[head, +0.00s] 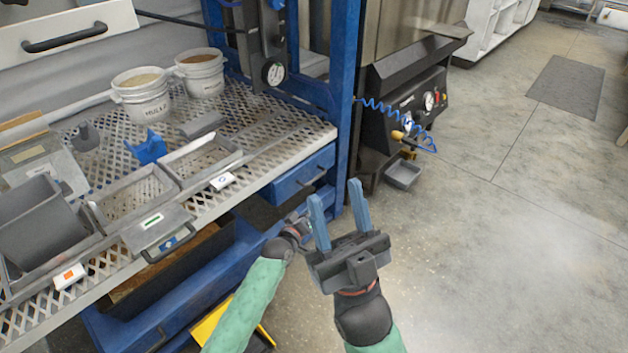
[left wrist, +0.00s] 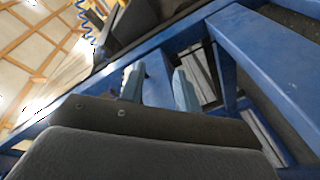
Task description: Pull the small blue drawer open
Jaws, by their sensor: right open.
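The small blue drawer (head: 292,182) sits under the right end of the perforated bench top in the head view, with a dark bar handle (head: 313,177) on its front. It looks closed. My left gripper (head: 300,213) is just below and in front of the drawer, partly hidden by its own wrist; I see no contact with the handle. In the left wrist view its two light-blue fingers (left wrist: 158,88) stand apart, with blue metal beyond them. My right gripper (head: 335,190) is open and empty, pointing up over the floor to the right of the drawer.
A blue upright post (head: 343,130) stands right beside the drawer. Trays, a grey hopper (head: 38,222) and two white buckets (head: 143,98) stand on the bench. A black machine (head: 405,110) with a coiled blue hose is behind the post.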

